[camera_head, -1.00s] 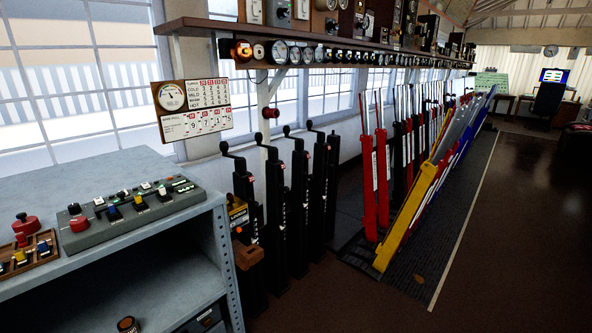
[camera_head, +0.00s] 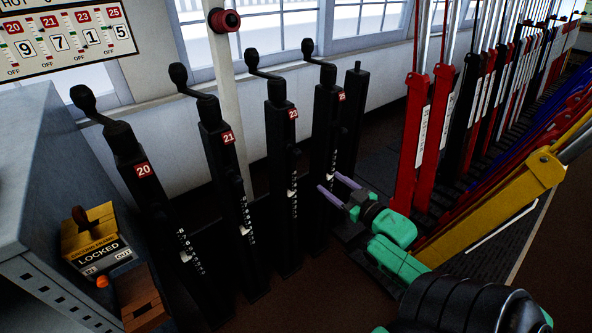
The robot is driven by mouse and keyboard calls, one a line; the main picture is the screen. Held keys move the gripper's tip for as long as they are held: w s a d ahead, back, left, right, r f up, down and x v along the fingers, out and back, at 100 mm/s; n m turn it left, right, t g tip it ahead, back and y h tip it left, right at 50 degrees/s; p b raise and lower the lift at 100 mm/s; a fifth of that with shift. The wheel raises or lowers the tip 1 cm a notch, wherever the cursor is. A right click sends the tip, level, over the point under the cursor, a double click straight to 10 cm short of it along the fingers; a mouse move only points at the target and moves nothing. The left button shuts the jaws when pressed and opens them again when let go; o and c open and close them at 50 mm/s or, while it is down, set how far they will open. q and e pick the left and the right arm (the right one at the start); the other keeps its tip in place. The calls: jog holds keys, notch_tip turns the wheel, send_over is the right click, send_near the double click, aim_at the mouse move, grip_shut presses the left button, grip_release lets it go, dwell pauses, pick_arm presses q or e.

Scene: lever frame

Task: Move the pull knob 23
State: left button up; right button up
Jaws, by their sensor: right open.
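Four black posts bear red number plates. Post 23 (camera_head: 281,175) stands third from the left, upright on the floor, its plate (camera_head: 293,114) near the top. A black crank handle (camera_head: 264,75) with a rounded grip joins its top. A small dark round knob (camera_head: 295,153) shows on its right side below the plate; whether it is the pull knob I cannot tell. My right gripper (camera_head: 330,184) is open and empty, with pale purple fingers pointing left toward the posts. It appears in front of post 25 (camera_head: 327,140), right of post 23. My left gripper is not in view.
Posts 20 (camera_head: 148,200) and 21 (camera_head: 229,190) stand to the left. A box marked LOCKED (camera_head: 97,250) and a grey shelf (camera_head: 30,200) are at far left. Red levers (camera_head: 408,140) and a yellow lever (camera_head: 500,200) stand right, near my arm.

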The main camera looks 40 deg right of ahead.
aim_at(300, 156)
jog(key=shift+n+t+y, duration=0.3)
jog(key=shift+t, duration=0.1)
jog(key=w+r, duration=0.1)
jog(key=w, duration=0.4)
jog(key=w+a+r+b, duration=0.1)
jog(key=w, duration=0.4)
jog(key=w+r, duration=0.1)
jog(key=w, duration=0.4)
jog(key=shift+a, duration=0.15)
jog(key=shift+s+r, duration=0.1)
grip_shut()
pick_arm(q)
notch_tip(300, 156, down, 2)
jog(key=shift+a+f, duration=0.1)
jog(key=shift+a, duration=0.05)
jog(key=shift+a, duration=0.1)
